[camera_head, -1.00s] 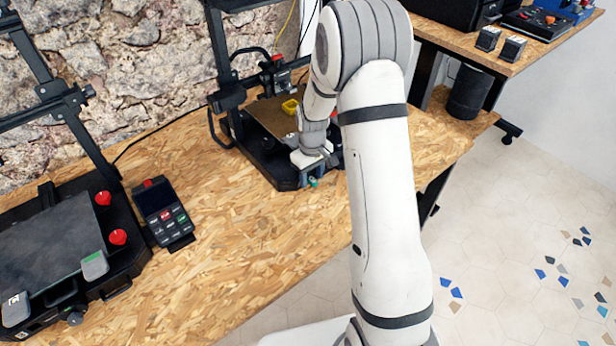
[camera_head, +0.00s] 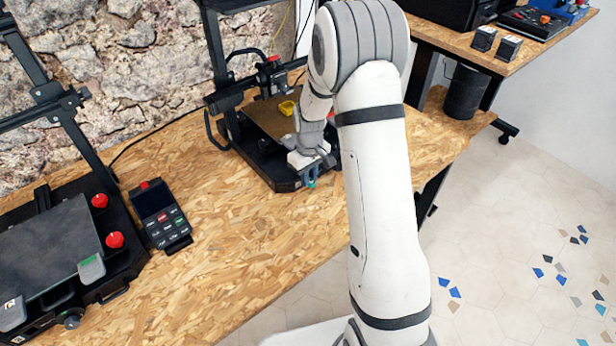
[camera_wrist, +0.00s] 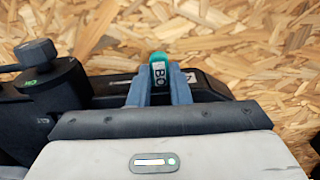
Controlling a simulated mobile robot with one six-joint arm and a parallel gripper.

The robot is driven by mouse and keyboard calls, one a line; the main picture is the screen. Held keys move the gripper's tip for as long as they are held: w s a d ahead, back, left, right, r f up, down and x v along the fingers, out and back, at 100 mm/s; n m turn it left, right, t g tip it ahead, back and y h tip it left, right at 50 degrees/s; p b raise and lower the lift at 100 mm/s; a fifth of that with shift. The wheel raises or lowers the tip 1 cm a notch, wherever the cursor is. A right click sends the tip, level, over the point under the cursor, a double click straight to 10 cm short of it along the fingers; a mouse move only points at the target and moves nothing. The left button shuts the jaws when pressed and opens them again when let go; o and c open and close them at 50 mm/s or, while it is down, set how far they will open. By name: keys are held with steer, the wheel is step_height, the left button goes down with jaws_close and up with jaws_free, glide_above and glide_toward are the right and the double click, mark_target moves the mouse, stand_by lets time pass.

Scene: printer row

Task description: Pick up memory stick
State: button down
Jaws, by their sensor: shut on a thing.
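The memory stick (camera_wrist: 159,72) is a small teal piece with a pale label marked "BO" in the wrist view. My gripper (camera_wrist: 160,88) is shut on it, with a blue-grey finger on each side and the stick's end showing past the tips. In the head view my gripper (camera_head: 310,178) is at the front edge of the far printer, and a bit of teal shows at its tip. I cannot tell whether the stick still touches the printer base.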

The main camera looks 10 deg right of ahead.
steer(key=s+d+b, duration=0.1)
steer(key=s+d, duration=0.4)
steer(key=s, duration=0.5)
steer(key=s+d+b, duration=0.1)
steer(key=s+d, duration=0.4)
steer(key=s, duration=0.6)
steer(key=shift+b, duration=0.3)
steer(key=shift+r, duration=0.1)
step_height(320, 180, up, 6)
steer(key=s+p, duration=0.1)
steer(key=p, duration=0.4)
steer(key=shift+s+d, duration=0.4)
steer(key=shift+d, duration=0.05)
